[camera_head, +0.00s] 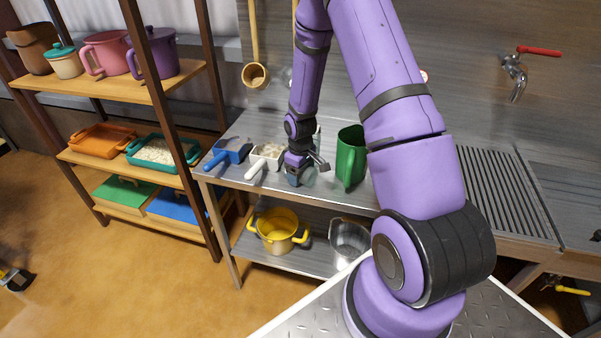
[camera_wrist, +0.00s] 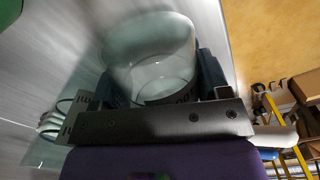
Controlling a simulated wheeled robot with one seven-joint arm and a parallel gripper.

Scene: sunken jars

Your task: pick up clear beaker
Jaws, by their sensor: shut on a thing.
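The clear beaker (camera_wrist: 150,48) fills the middle of the wrist view, see-through, with its round rim visible. The dark fingers of my gripper (camera_wrist: 160,82) are on either side of it, shut on it. In the head view my gripper (camera_head: 303,174) is low over the front part of the steel table, left of the green pitcher. There the beaker is mostly hidden by the gripper and hard to make out. I cannot tell whether it touches the table.
The green pitcher (camera_head: 350,158) stands close to the right of my gripper. A white scoop (camera_head: 266,157) and a blue scoop (camera_head: 228,156) lie to the left.

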